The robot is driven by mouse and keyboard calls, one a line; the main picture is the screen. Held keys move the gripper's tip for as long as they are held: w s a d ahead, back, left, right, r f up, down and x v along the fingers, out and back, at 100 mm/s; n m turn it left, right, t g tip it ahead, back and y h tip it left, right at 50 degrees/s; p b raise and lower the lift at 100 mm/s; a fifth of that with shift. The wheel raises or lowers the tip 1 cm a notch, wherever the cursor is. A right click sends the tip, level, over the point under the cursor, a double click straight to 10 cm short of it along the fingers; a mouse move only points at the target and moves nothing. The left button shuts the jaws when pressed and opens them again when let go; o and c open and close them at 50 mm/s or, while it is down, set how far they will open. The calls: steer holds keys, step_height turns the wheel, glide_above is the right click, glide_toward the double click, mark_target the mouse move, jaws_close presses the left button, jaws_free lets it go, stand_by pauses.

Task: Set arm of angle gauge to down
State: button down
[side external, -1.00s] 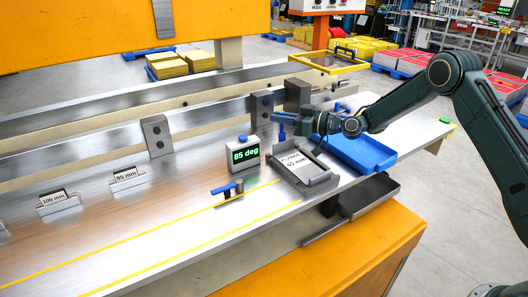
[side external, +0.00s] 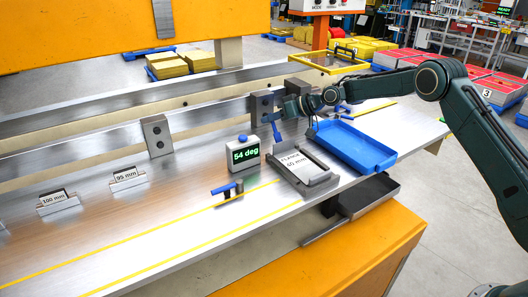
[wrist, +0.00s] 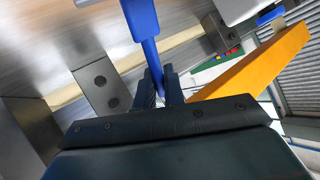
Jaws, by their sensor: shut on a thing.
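The angle gauge's display box (side external: 245,153) stands on the bench and reads 54 deg in green. A blue bar, which looks like the gauge's arm (side external: 275,130), slants down from my gripper (side external: 280,114) behind and right of the display. In the wrist view the blue bar (wrist: 142,28) runs from the top edge down to the fingers of my gripper (wrist: 161,85). My gripper is shut on it. The bar's pivot is not clear in either view.
A blue-handled clamp (side external: 228,188) sits in front. Steel blocks (side external: 157,136) stand along the back rail. The bench's left front is mostly clear.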

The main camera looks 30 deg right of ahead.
steer(key=shift+w+f+g, duration=0.5)
steer(key=shift+w+f, duration=0.05)
steer(key=shift+w+f+m+g, duration=0.3)
steer(key=shift+f+g, duration=0.2)
steer(key=shift+g, duration=0.05)
steer(key=shift+w+f+m+g, duration=0.3)
steer(key=shift+f+g, duration=0.15)
steer(key=shift+g, duration=0.1)
stand_by(0.9)
steer(key=c, duration=1.6)
jaws_free()
steer(key=shift+c, duration=0.2)
steer(key=shift+r, duration=0.1)
steer(key=shift+d+r, duration=0.1)
steer(key=shift+v, duration=1)
steer(key=v, duration=1.1)
steer(key=shift+s+r, duration=0.25)
